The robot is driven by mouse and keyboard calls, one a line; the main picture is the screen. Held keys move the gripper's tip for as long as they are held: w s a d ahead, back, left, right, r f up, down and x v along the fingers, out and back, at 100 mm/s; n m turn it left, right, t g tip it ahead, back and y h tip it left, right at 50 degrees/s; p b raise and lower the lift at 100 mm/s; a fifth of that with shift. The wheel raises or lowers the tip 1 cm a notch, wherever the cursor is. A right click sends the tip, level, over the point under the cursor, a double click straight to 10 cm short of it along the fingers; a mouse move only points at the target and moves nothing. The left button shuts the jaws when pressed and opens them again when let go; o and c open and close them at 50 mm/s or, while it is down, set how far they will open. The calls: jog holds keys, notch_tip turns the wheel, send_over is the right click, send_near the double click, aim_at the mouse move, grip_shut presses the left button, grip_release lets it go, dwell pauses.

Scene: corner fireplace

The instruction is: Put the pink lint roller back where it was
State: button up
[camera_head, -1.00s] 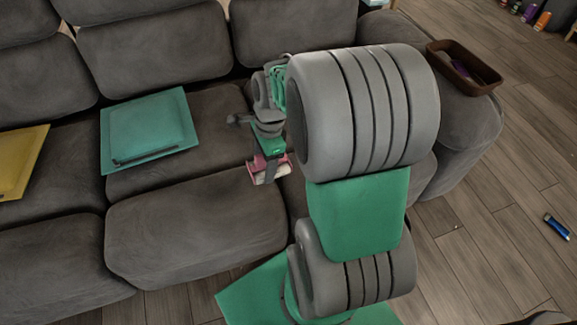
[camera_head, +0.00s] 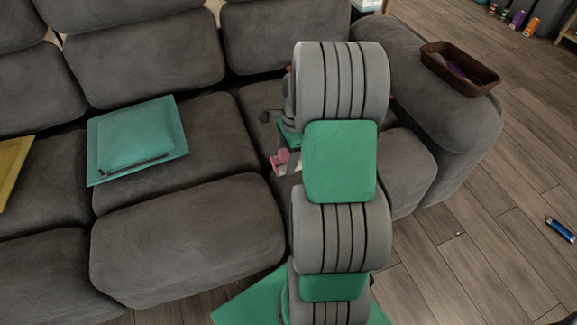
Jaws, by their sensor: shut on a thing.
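The pink lint roller (camera_head: 280,160) shows only in part, as a pink piece with a pale part beside it, over the right side of the grey sofa seat. My gripper (camera_head: 287,152) is shut on it. My arm hides most of the gripper and the rest of the roller. I cannot tell whether the roller touches the cushion.
A teal cushion (camera_head: 135,137) lies on the sofa seat (camera_head: 190,235), with a yellow one (camera_head: 12,170) at the left edge. A brown tray (camera_head: 485,82) holding a purple item sits on the right armrest (camera_head: 455,125). A blue can-like item (camera_head: 560,229) lies on the floor.

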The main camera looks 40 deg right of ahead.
jog(key=shift+w+d+f, duration=0.1)
jog(key=shift+d+f, duration=0.2)
jog(key=shift+f, duration=0.05)
jog(key=shift+w+d+f+b, duration=0.15)
jog(key=shift+f+b, duration=0.3)
jog(key=shift+f, duration=0.5)
jog(key=shift+s+d+f+b, duration=0.15)
jog(key=shift+f+b, duration=0.3)
jog(key=shift+f, duration=0.45)
jog(key=shift+w, duration=0.1)
jog(key=shift+f, duration=0.15)
jog(key=o, duration=1.2)
